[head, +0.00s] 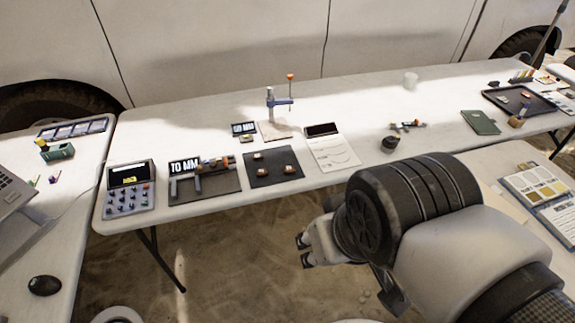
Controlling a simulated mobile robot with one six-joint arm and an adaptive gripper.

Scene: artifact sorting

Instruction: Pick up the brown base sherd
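Several small brown and tan sherds lie apart on a dark square mat (252,178) on the long white table. One sherd (258,156) is at the mat's back, one (262,173) at its front and one (289,169) at its right. They are too small to tell which is the base sherd. My gripper (304,250) is in front of the table's near edge, below and right of the mat in the picture. Its two dark fingertips are apart with nothing visible between them, and it touches no sherd.
A keypad device (130,189) and a measuring rig (205,183) stand left of the mat. A stand with an orange-topped post (272,108) is behind it. A white sheet (333,153) lies to the right, then a dark bowl (390,142). A black tray (495,100) is far right.

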